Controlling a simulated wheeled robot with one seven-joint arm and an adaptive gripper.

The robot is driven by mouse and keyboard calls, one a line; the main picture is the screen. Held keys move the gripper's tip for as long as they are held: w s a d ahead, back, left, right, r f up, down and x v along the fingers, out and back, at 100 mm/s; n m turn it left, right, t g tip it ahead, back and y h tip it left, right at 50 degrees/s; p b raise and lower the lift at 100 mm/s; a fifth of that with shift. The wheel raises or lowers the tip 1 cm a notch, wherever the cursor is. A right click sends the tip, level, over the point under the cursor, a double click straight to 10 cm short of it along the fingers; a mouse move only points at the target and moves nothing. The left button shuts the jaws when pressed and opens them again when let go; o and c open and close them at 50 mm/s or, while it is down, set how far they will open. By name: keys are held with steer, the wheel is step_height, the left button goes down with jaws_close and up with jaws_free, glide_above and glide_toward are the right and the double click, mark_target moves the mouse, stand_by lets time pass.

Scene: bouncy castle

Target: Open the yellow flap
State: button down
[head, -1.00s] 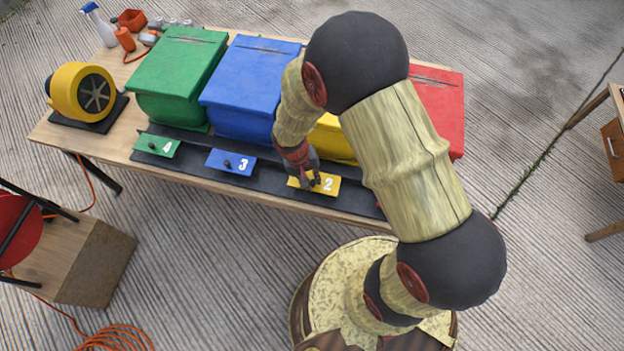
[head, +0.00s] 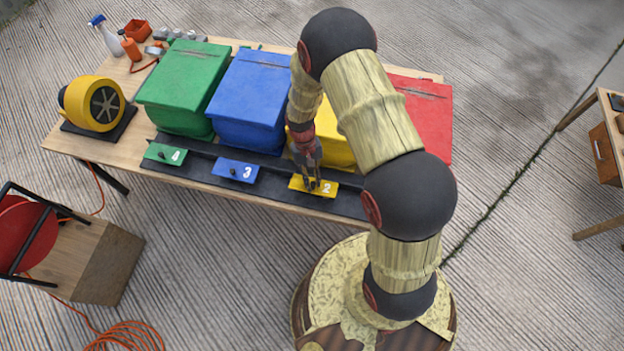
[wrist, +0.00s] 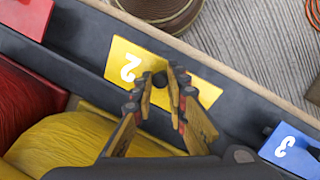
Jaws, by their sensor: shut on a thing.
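The yellow flap (head: 330,189), marked 2, is a small plate with a dark knob on the dark strip in front of the yellow bin. My gripper (head: 313,187) is at the flap, its fingers pointing down onto it. In the wrist view the yellow flap (wrist: 125,62) lies under the fingers, and my gripper (wrist: 161,84) is shut on the dark knob (wrist: 160,79) near the flap's middle. The fingers hide part of the flap. The flap looks flat, in line with the strip; I cannot tell whether it has lifted at all.
The blue flap 3 (head: 236,171) and green flap 4 (head: 164,154) sit to the left on the same strip. Green (head: 185,85), blue (head: 250,95), yellow (head: 335,140) and red (head: 425,110) bins stand behind. A yellow blower (head: 92,100) is at the table's left end.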

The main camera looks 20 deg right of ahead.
steer(key=shift+w+d+r+g+y+p, duration=0.3)
steer(key=shift+w+g+y, duration=0.3)
steer(key=shift+g, duration=0.2)
steer(key=c, duration=1.7)
jaws_free()
steer(key=shift+c, duration=0.2)
steer(key=v, duration=1.2)
